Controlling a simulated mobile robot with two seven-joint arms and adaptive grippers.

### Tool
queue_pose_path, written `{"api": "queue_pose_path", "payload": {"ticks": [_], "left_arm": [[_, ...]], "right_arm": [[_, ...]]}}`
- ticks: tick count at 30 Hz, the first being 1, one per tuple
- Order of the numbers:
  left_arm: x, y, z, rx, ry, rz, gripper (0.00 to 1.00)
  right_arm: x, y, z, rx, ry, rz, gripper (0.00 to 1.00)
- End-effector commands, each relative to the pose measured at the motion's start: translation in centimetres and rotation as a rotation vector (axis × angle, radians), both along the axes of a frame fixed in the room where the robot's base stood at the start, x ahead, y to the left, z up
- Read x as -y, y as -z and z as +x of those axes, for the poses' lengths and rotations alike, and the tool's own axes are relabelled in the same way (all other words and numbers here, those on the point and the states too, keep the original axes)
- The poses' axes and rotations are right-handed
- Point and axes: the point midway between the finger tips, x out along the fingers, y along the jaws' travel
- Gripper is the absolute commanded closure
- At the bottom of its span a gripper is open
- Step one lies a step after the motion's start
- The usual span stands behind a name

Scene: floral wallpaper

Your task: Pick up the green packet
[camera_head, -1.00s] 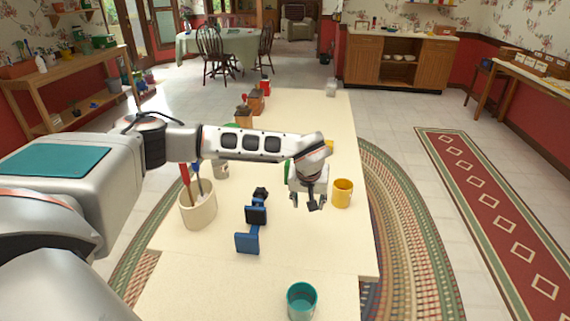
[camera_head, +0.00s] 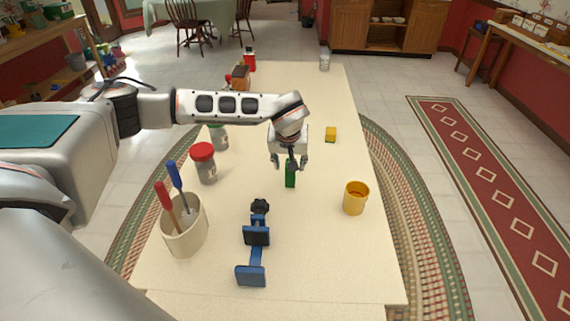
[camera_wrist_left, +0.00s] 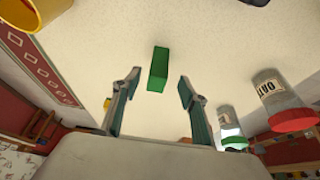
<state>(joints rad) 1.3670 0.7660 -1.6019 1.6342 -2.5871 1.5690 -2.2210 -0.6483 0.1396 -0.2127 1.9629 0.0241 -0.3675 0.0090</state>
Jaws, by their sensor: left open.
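The green packet (camera_head: 290,176) stands upright on the cream table (camera_head: 310,240), near its middle. It also shows in the left wrist view (camera_wrist_left: 158,69), as a small green block. My left gripper (camera_head: 289,165) is open just above and behind it in the head view, partly covering its top. In the left wrist view my left gripper (camera_wrist_left: 153,85) has its two fingers spread apart. The packet lies between their tips in the picture, with free room on both sides. I cannot tell whether the fingertips are level with it. My right gripper is not in view.
A yellow mug (camera_head: 355,198) stands right of the packet, and a small yellow block (camera_head: 331,134) lies beyond. A utensil crock (camera_head: 184,228) and a red-lidded jar (camera_head: 204,164) are at left. The table's right side is mostly clear.

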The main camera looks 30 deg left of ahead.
Motion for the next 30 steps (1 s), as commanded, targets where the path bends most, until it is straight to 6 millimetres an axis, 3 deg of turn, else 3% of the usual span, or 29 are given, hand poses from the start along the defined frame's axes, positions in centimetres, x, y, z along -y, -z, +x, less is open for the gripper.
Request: {"api": "queue_pose_path", "payload": {"ticks": [7,24,30], "left_arm": [[-0.1,0.8,0.2,-0.002,0.0,0.0,0.57],[-0.7,6.8,3.0,-0.002,-0.001,0.0,0.57],[-0.8,7.1,3.2,0.001,0.001,0.0,0.57]], "right_arm": [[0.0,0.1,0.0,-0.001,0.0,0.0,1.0],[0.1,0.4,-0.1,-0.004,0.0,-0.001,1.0],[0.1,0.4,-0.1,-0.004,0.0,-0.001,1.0]]}}
